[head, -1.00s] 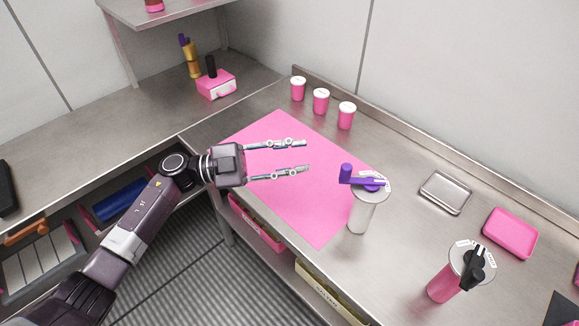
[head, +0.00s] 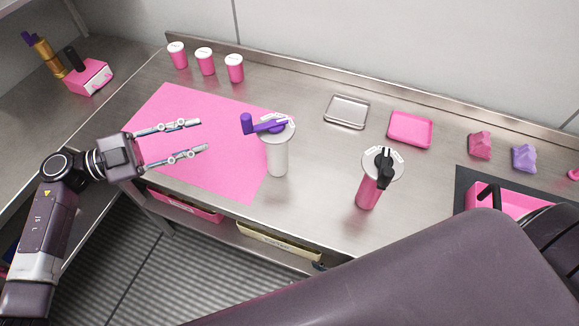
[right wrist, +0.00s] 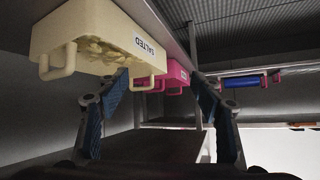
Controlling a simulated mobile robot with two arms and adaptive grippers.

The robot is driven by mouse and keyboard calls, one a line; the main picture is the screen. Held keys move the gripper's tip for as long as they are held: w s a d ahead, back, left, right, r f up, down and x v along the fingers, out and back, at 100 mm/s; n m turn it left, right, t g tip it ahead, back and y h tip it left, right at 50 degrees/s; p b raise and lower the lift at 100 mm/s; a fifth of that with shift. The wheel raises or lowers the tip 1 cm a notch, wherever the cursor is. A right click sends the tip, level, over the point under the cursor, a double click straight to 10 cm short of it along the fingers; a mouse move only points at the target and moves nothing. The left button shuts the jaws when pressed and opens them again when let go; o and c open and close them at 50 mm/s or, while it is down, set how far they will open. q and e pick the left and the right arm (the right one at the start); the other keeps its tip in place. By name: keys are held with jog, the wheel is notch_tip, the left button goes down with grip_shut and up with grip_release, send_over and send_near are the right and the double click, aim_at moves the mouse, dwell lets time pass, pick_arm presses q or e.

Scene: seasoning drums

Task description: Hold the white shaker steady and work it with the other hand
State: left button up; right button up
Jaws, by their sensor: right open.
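The white shaker (head: 277,158) stands upright on the steel counter at the right edge of the pink mat (head: 190,135). It has a grey disc lid with a purple crank (head: 265,125) whose knob points left. My left gripper (head: 203,136) is open and empty over the mat, left of the shaker and apart from it, its fingers pointing right. My right arm crosses the lower right of the head view; its gripper does not clearly show there. In the right wrist view my right gripper (right wrist: 158,78) is open and empty, low by the bins under the counter.
A pink shaker (head: 367,192) with a black crank stands to the right. A steel tray (head: 347,112) and pink tray (head: 410,127) lie behind. Pink cups (head: 205,62) line the back. A cream bin (right wrist: 95,35) labelled SALTED and a pink bin (right wrist: 177,75) hang below the counter.

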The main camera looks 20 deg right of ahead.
aim_at(281, 154)
jog(key=s+a+r+m+t+y, duration=0.2)
jog(key=r+t, duration=0.2)
jog(key=r, duration=0.9)
jog(key=s+a+r+m+t+y, duration=0.1)
jog(key=a+r+m+t, duration=0.25)
jog(key=r, duration=0.95)
jog(key=w+a+r+h, duration=0.2)
jog(key=w+a+r, duration=0.15)
jog(key=w, duration=0.25)
jog(key=w+d+r+h, duration=0.1)
jog(key=w+d+r, duration=0.1)
jog(key=w+d, duration=0.1)
jog(key=w+d+r+n+h, duration=0.1)
jog(key=w+d+r, duration=0.1)
jog(key=w, duration=0.4)
jog(key=w+d+r+n+h, duration=0.1)
jog(key=w+d+r+h, duration=0.1)
jog(key=w+d+r, duration=0.1)
jog(key=shift+w+d+n+t, duration=0.15)
jog(key=shift+w+d, duration=0.1)
jog(key=shift+w, duration=0.3)
jog(key=shift+w+d+n+t, duration=0.1)
jog(key=shift+w+d, duration=0.15)
jog(key=shift+w, duration=0.3)
jog(key=shift+w+d+f, duration=0.1)
jog(key=shift+w+d, duration=0.1)
jog(key=shift+w, duration=0.1)
jog(key=w, duration=0.7)
jog(key=shift+w+a, duration=0.15)
jog(key=shift+a, duration=0.15)
